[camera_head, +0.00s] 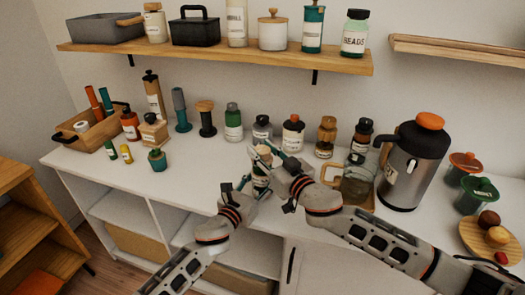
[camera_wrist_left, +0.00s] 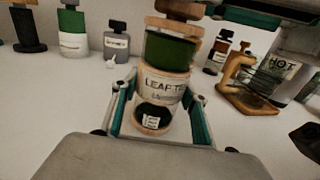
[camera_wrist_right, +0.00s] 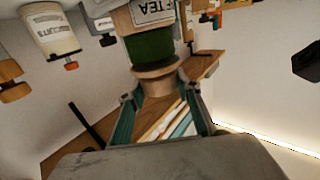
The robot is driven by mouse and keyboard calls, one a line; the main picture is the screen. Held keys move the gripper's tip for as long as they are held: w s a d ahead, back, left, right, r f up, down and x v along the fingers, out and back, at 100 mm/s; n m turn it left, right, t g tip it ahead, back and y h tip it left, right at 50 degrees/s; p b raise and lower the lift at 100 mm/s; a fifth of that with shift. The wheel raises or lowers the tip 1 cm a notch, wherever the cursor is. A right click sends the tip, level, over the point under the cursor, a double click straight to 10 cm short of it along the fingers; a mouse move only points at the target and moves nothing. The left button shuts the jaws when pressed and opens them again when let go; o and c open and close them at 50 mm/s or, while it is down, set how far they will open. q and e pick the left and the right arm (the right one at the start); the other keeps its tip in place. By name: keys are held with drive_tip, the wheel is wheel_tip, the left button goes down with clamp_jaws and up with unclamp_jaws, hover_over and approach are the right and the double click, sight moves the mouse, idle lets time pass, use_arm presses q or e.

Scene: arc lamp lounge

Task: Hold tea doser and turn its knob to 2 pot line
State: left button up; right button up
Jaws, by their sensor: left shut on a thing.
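The tea doser (camera_wrist_left: 165,88) has a cream "LEAF TEA" label, a green band and a wooden knob (camera_wrist_left: 178,10) on top. It stands upright in the left wrist view; a small white marked card shows low on its front, too small to read. My left gripper (camera_head: 254,183) is shut on the doser's lower body. My right gripper (camera_head: 268,153) is at the knob, above the left one. In the right wrist view the doser (camera_wrist_right: 150,42) appears upside down, and the knob (camera_wrist_right: 158,84) lies between the open fingertips, with slight gaps beside it. The pot line cannot be made out.
A white counter (camera_head: 205,167) carries several jars and bottles behind the doser. A glass jug on a wooden stand (camera_head: 358,186) and a large "HOT" flask (camera_head: 412,160) stand close on the right. A wooden shelf (camera_head: 220,56) hangs above. A wooden crate (camera_head: 85,135) is at left.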

drive_tip(key=shift+a, duration=0.15)
drive_tip(key=shift+s+a+r+m+t+h, duration=0.15)
drive_tip(key=shift+a+m+t+h, duration=0.1)
drive_tip(key=shift+m+t+h, duration=0.2)
drive_tip(key=shift+d+m+t+h, duration=0.1)
drive_tip(key=shift+m+t+h, duration=0.6)
drive_tip(key=shift+h, duration=0.65)
drive_tip(key=shift+d+m+h, duration=0.1)
drive_tip(key=shift+m+h, duration=0.25)
drive_tip(key=shift+h, duration=0.05)
drive_tip(key=shift+d, duration=0.1)
drive_tip(key=o, duration=1.1)
drive_tip(key=shift+d, duration=0.1)
